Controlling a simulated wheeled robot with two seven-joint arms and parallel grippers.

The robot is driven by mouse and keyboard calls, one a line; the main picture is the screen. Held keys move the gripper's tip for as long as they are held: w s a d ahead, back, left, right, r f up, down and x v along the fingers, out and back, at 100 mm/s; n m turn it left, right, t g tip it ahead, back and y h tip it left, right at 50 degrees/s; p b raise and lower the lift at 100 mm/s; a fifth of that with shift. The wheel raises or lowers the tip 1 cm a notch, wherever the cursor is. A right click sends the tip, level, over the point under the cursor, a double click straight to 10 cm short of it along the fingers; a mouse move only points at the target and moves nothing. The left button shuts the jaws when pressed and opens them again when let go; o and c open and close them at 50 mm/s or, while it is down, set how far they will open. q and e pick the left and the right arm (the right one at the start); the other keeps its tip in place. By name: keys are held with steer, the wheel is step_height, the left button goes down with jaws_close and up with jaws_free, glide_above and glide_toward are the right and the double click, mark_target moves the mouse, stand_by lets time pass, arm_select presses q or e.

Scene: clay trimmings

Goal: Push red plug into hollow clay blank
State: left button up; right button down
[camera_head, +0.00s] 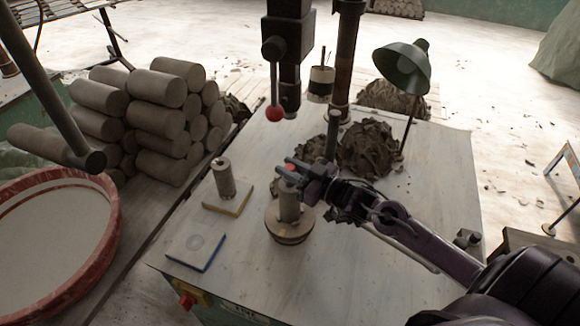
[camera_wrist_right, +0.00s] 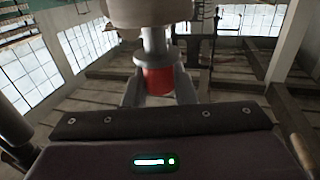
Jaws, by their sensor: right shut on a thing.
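The hollow clay blank (camera_head: 289,207) stands upright on a round wooden base (camera_head: 289,234) in the middle of the table. The red plug (camera_head: 291,169) is at the top of the blank. My right gripper (camera_head: 290,174) reaches in from the right and is shut on the plug. In the right wrist view the red plug (camera_wrist_right: 158,80) sits between the fingers, with a grey stem and a pale body beyond it. The fingers hide the plug's lower end, so I cannot tell whether it is inside the blank. My left gripper is out of view.
A smaller clay cylinder (camera_head: 224,178) stands on a yellow-edged board at left, near a blue-edged board (camera_head: 197,246). A press with a red-knobbed lever (camera_head: 274,112) rises behind. Clay trimmings (camera_head: 367,148) and a green lamp (camera_head: 404,68) stand behind my right arm. The table's front is clear.

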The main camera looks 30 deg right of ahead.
steer(key=shift+f+b, duration=0.7)
steer(key=shift+f, duration=0.5)
steer(key=c, duration=1.1)
jaws_free()
steer(key=shift+s+f, duration=0.1)
steer(key=shift+b+v, duration=0.8)
steer(key=shift+v, duration=3.05)
